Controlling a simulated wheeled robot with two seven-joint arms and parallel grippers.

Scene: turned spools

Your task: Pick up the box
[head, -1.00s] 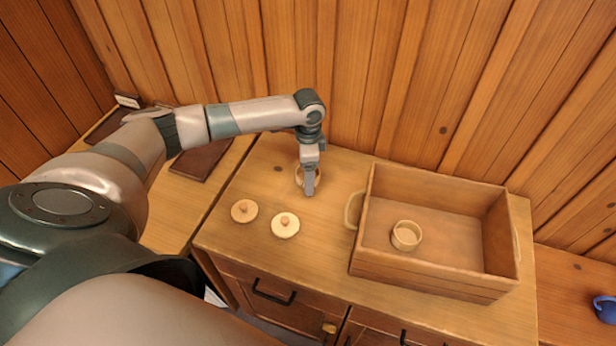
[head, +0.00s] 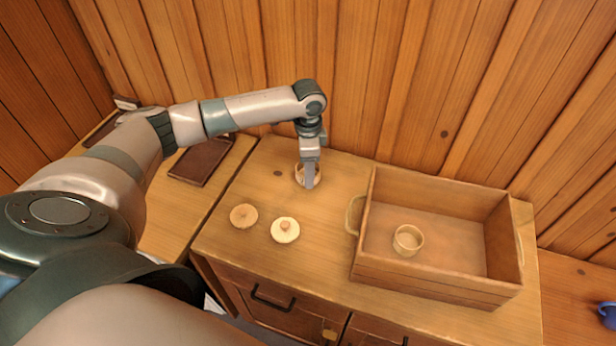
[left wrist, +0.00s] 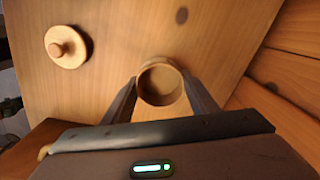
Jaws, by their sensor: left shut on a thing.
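A small round wooden box (head: 316,180), open at the top, stands on the cabinet top near the back wall. In the left wrist view the box (left wrist: 160,84) is between the two fingers. My left gripper (head: 309,178) points down over it and is shut on it; in the left wrist view the gripper (left wrist: 160,95) has a finger at each side of its wall. In the head view the fingers hide part of the box. I cannot tell whether it touches the surface. My right gripper is not in view.
Two round knobbed lids (head: 244,216) (head: 285,230) lie in front of the gripper. A large wooden crate (head: 440,283) with side handles stands to the right, with another small round box (head: 408,240) inside. A dark tray (head: 201,160) lies on the left surface.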

